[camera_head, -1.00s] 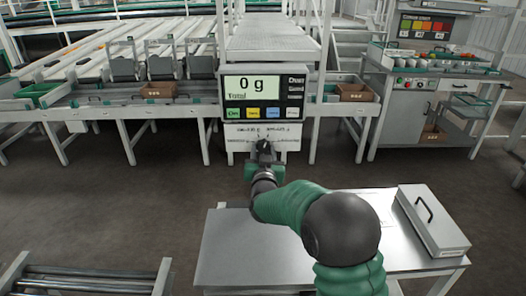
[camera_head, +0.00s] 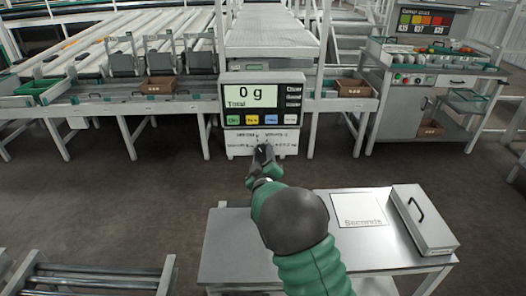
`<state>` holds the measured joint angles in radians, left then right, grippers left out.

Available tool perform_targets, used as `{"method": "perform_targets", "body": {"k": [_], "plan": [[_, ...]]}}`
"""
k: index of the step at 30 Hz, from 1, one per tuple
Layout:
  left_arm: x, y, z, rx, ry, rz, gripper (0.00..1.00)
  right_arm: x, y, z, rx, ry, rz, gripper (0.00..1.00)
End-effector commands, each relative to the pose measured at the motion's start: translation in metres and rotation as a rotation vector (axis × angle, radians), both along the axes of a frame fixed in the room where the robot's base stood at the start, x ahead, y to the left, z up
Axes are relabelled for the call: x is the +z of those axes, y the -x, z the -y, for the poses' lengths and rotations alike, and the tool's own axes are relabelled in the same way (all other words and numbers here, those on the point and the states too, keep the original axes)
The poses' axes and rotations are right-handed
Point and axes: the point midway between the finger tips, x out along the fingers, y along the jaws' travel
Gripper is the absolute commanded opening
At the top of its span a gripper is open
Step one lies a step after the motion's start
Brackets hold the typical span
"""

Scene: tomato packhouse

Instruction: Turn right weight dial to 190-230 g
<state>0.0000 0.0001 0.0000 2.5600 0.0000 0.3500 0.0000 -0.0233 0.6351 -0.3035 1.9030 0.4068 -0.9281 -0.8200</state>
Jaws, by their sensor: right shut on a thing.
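The white dial panel (camera_head: 238,140) sits below a weighing display (camera_head: 262,98) that reads 0 g, with "Total" under it. Small print surrounds the dial but is too blurred to read. My right gripper (camera_head: 264,151) is at the middle of this panel, shut on the weight dial, which it mostly hides. The dial's setting cannot be told. My right arm reaches up to it from the bottom of the view. My left gripper is not in view.
A steel table (camera_head: 240,245) stands in front, with a white "Seconds" sheet (camera_head: 362,210) and a lidded grey box (camera_head: 424,218). A roller rack (camera_head: 90,280) is at bottom left. A sorting bench (camera_head: 440,78) stands at right. The floor between is open.

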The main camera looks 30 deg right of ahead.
Motion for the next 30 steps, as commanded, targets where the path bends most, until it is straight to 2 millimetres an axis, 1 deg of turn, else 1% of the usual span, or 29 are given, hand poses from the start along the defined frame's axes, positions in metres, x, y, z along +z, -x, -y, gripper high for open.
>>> {"method": "perform_targets", "body": {"k": [1,15,24,30], "plan": [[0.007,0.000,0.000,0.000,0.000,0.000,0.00,0.003,-0.001,-0.002,0.004,0.035,-0.025,0.00],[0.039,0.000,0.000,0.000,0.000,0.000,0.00,0.002,-0.001,-0.003,0.007,0.412,-0.256,0.00],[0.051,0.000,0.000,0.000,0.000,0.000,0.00,0.001,-0.001,-0.003,0.007,0.597,-0.370,0.00],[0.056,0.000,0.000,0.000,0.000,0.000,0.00,-0.001,-0.001,-0.003,0.008,0.669,-0.415,0.00]]}}
